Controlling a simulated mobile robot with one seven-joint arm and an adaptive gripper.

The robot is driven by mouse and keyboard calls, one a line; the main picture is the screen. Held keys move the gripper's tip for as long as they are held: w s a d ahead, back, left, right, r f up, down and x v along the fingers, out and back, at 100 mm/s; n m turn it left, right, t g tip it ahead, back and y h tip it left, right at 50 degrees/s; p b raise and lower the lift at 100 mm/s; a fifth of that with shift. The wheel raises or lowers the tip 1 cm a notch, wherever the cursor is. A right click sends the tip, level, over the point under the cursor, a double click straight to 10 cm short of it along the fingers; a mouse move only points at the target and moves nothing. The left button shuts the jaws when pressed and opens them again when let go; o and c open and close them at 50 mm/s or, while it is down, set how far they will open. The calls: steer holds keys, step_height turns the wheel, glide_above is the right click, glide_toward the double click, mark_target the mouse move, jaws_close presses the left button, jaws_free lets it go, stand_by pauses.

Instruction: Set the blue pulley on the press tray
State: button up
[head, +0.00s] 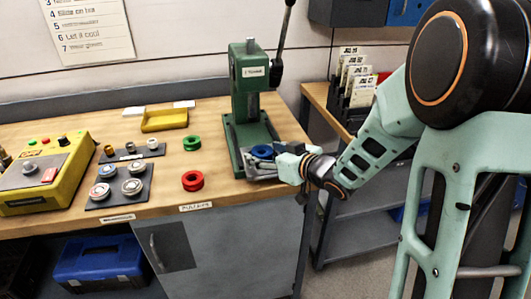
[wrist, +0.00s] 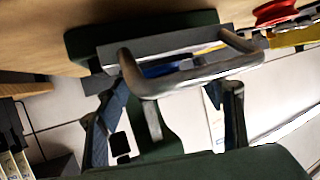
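The blue pulley (head: 262,152) is on the grey press tray (head: 255,173) at the foot of the green press (head: 250,100) in the head view. In the wrist view the pulley (wrist: 160,69) shows only as a blue sliver behind the silver handle (wrist: 190,80) of the tray. My gripper (head: 277,170) is at the tray's front right, close to the handle. In the wrist view its fingers (wrist: 172,95) stand wide apart on either side of the handle, with nothing clearly held between them. Whether they touch the tray is hidden.
Red (head: 193,181) and green (head: 192,143) pulleys lie left of the press. A dark plate with several round parts (head: 118,187), a yellow control box (head: 45,175) and a yellow holder (head: 165,120) stand further left. A shelf cart (head: 370,205) stands right of the bench.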

steer(key=v, duration=1.2)
steer(key=shift+s, duration=0.1)
stand_by(0.4)
